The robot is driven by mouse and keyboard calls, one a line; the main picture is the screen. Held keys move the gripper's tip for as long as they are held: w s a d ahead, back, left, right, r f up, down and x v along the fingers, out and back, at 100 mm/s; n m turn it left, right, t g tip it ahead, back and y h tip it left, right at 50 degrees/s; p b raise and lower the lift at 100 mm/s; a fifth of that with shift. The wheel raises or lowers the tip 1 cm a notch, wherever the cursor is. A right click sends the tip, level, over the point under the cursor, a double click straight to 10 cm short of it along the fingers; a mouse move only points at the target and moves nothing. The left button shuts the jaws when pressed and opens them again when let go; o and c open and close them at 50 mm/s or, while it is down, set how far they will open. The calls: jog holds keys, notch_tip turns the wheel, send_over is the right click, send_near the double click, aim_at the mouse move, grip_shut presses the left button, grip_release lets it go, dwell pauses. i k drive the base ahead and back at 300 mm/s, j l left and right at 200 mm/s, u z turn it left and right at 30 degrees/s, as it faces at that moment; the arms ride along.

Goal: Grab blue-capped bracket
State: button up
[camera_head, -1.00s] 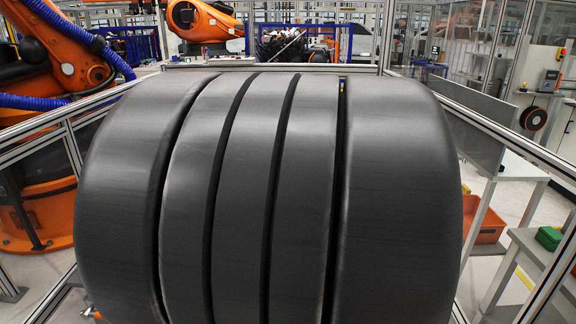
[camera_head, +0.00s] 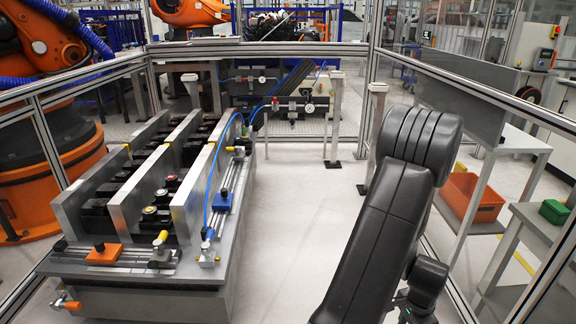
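Several dark bracket-like parts sit in the slots between upright metal plates of the fixture (camera_head: 126,202) at left. Small coloured caps show on some, including a red-capped part (camera_head: 172,182) and a yellow-green-capped part (camera_head: 150,211). I cannot make out a blue cap on any of them; the plates hide parts of the slots. My dark arm rises at the right, apart from the fixture. Small parts at its wrist, perhaps my gripper (camera_head: 408,302), show at the bottom edge, cut off. Whether the fingers are open or shut cannot be seen.
A blue block (camera_head: 222,202), an orange block (camera_head: 104,254) and yellow-knobbed fittings sit on the fixture's edge. A blue hose (camera_head: 216,172) loops over its right side. Gauges on posts (camera_head: 309,108) stand behind. The floor (camera_head: 300,215) between fixture and arm is clear. Metal-framed fencing surrounds the cell.

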aim_at(248, 145)
jog(key=i+l+z, duration=0.15)
jog(key=i, duration=0.4)
jog(key=i+l+z, duration=0.15)
jog(key=i+l, duration=0.15)
jog(key=i, duration=0.2)
jog(key=i+l+z, duration=0.15)
jog(key=i, duration=0.4)
jog(key=i+j+u, duration=0.1)
jog(key=i+u, duration=0.2)
jog(key=i, duration=0.55)
jog(key=i+l+u, duration=0.1)
jog(key=i+u, duration=0.15)
jog(key=i, duration=0.6)
jog(key=i+u, duration=0.3)
jog(key=i, duration=0.15)
jog(key=i+l+u, duration=0.15)
jog(key=i+u, duration=0.2)
jog(key=i+l+u, duration=0.3)
jog(key=i, duration=0.2)
jog(key=i+u, duration=0.2)
jog(key=u, duration=0.25)
jog(key=i+u, duration=0.25)
jog(key=u, duration=0.25)
jog(key=i+l+u, duration=0.2)
jog(key=u, duration=0.25)
jog(key=i+l+u, duration=0.15)
jog(key=u, duration=0.3)
jog(key=i+l+u, duration=0.25)
jog(key=l+u, duration=0.2)
jog(key=j, duration=0.1)
